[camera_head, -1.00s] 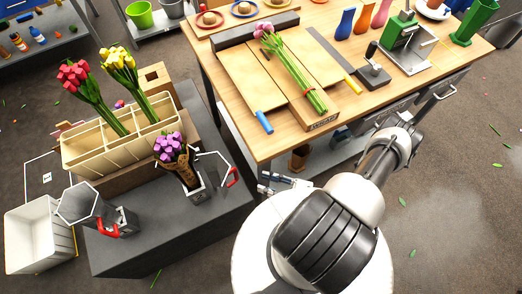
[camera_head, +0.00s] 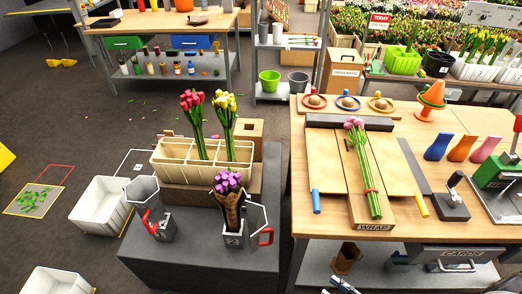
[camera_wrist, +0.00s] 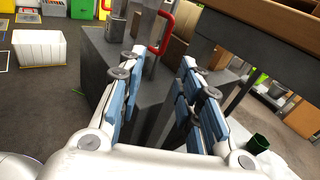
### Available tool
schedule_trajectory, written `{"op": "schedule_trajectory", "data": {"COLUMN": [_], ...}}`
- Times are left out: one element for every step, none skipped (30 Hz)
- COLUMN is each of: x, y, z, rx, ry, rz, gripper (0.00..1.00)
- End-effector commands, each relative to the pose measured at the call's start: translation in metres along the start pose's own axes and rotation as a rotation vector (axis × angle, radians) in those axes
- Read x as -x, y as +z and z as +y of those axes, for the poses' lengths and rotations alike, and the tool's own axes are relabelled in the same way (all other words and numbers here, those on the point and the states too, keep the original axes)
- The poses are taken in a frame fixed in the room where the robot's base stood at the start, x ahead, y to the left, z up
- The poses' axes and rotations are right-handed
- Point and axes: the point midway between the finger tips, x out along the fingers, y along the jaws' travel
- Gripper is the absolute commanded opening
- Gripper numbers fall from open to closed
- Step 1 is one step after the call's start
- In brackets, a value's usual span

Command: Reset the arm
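My gripper (camera_wrist: 160,62) shows in the wrist view with its blue-padded fingers apart and nothing between them. Beyond them are the dark grey stand (camera_wrist: 92,62) and a red handle (camera_wrist: 160,32). In the head view, only a small part of what looks like my gripper (camera_head: 343,285) shows at the bottom edge, in front of the workbench. The rest of my arm is out of that view. A pink tulip bunch with a red band (camera_head: 366,172) lies on the wrapping board (camera_head: 372,226), apart from my gripper.
Red tulips (camera_head: 193,110) and yellow tulips (camera_head: 226,110) stand in a divided beige holder (camera_head: 170,160). Wrapped purple tulips (camera_head: 229,185) stand in a metal holder on the grey stand. The workbench (camera_head: 300,226) edge is close on the right. White bins (camera_head: 97,205) stand left.

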Motion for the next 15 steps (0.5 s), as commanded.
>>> {"op": "schedule_trajectory", "data": {"x": [0.001,0.002,0.002,0.002,0.003,0.003,0.003,0.002,0.002,0.001,0.001,-0.001,-0.002,-0.004,-0.006], "y": [0.008,0.012,0.018,0.023,0.028,0.035,0.041,0.048,0.058,0.066,0.075,0.087,0.098,0.108,0.121], "z": [-0.005,-0.007,-0.010,-0.012,-0.014,-0.018,-0.019,-0.021,-0.025,-0.027,-0.030,-0.033,-0.034,-0.036,-0.037], "rx": [0.023,0.035,0.052,0.066,0.080,0.101,0.117,0.134,0.162,0.184,0.209,0.245,0.273,0.302,0.341], "ry": [0.034,0.054,0.082,0.105,0.129,0.162,0.189,0.218,0.260,0.296,0.332,0.385,0.428,0.470,0.525], "rz": [0.013,0.019,0.028,0.036,0.044,0.057,0.066,0.076,0.091,0.103,0.117,0.137,0.152,0.168,0.190], "gripper": [0.32,0.32,0.32,0.32,0.32,0.32,0.32,0.32,0.32,0.32,0.32,0.32,0.32,0.32,0.32]}}
